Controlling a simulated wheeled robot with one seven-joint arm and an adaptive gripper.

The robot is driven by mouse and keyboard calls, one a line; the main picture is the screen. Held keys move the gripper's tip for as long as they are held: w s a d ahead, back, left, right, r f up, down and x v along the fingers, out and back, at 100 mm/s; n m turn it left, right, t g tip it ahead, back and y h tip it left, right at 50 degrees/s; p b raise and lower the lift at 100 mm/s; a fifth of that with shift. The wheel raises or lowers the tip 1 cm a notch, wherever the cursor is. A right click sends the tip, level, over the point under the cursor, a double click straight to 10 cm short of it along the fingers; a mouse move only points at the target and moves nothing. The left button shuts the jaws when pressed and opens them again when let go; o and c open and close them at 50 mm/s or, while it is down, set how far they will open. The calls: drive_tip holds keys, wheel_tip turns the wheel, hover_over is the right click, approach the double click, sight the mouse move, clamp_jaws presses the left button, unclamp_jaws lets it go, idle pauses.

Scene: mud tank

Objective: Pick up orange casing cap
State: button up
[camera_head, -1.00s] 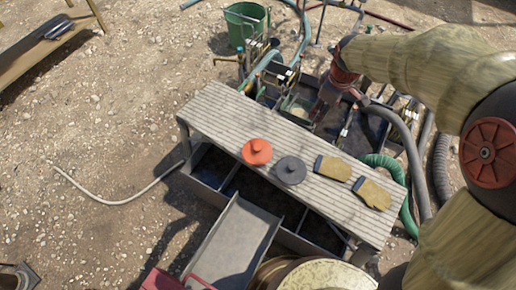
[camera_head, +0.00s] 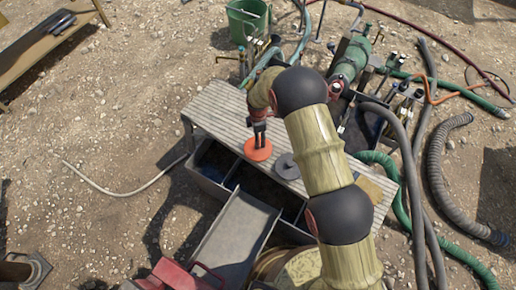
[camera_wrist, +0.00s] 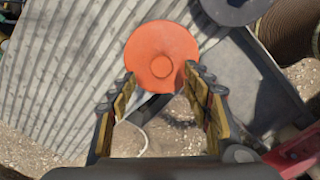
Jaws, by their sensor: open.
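The orange casing cap (camera_head: 258,150) is a round disc with a raised centre knob, lying on the grey ribbed bench top (camera_head: 213,104). In the wrist view the orange casing cap (camera_wrist: 161,52) shows just beyond the fingertips, near the top middle. My gripper (camera_head: 258,138) is above the cap in the head view, pointing down. In the wrist view my gripper (camera_wrist: 158,82) is open and empty, one finger on each side below the cap. How high it is above the cap I cannot tell exactly.
A dark grey cap (camera_head: 287,166) lies right beside the orange one; it also shows in the wrist view (camera_wrist: 236,8). A yellow glove (camera_head: 376,187) lies farther right, partly behind my arm. A metal chute (camera_head: 236,240) slopes in front of the bench.

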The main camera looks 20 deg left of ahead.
wheel_tip(320, 180, down, 7)
drive_tip(key=shift+s+b, duration=0.15)
drive_tip(key=shift+b, duration=0.15)
drive_tip(key=shift+c, duration=0.4)
drive_tip(key=c, duration=1.1)
clamp_jaws()
